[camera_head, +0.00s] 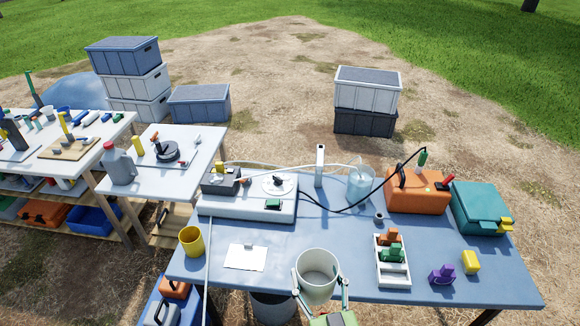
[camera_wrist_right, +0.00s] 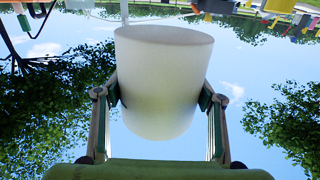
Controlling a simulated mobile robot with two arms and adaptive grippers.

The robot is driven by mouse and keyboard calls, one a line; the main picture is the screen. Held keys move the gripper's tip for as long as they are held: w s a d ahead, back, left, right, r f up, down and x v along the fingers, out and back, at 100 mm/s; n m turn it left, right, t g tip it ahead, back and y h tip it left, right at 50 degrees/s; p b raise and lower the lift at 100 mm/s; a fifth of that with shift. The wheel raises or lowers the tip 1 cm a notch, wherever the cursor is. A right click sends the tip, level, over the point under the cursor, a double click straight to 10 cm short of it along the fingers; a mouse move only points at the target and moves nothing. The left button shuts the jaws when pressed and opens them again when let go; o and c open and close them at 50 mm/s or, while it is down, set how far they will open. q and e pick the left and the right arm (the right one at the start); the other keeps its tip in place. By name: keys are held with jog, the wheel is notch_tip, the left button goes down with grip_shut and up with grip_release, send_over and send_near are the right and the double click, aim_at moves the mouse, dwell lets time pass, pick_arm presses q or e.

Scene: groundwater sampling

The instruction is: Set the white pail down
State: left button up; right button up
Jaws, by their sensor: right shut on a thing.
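The white pail (camera_head: 318,283) is at the front edge of the blue table in the head view, with its open top facing up. My right gripper (camera_head: 319,292) is shut on it, one finger on each side. In the right wrist view the pail (camera_wrist_right: 163,85) fills the middle, between the two fingers of the gripper (camera_wrist_right: 160,100). The pail looks empty. Whether its base touches the table cannot be told. My left gripper is not in view.
On the blue table (camera_head: 330,232) stand a yellow cup (camera_head: 191,241), a white card (camera_head: 245,257), a white tray with colored pieces (camera_head: 393,276), a clear beaker (camera_head: 360,184), an orange case (camera_head: 416,194) and a teal case (camera_head: 479,208). Bare tabletop lies behind the pail.

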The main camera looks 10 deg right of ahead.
jog(key=shift+s+r, duration=0.1)
jog(key=shift+s, duration=0.1)
jog(key=s+d+r+b, duration=0.4)
jog(key=s+r, duration=0.4)
jog(key=r, duration=0.3)
jog(key=shift+s+d+r+h+b, duration=0.25)
jog(key=shift+d+r+h+b, duration=0.05)
jog(key=shift+d, duration=0.4)
jog(key=shift+y, duration=0.5)
jog(key=w+a+f+p, duration=0.1)
jog(key=w+f, duration=0.1)
jog(key=f, duration=0.1)
jog(key=w+a+f+p, duration=0.2)
jog(key=w+f, duration=0.1)
jog(key=f, duration=0.1)
jog(key=w+a+f+p, duration=0.1)
jog(key=w+a+f, duration=0.1)
jog(key=w+f, duration=0.1)
jog(key=shift+w+a+f, duration=0.2)
jog(key=shift+w+f, duration=0.05)
jog(key=shift+f, duration=0.25)
jog(key=shift+w+f+p, duration=0.2)
jog(key=shift+f+p, duration=0.1)
jog(key=shift+f, duration=0.1)
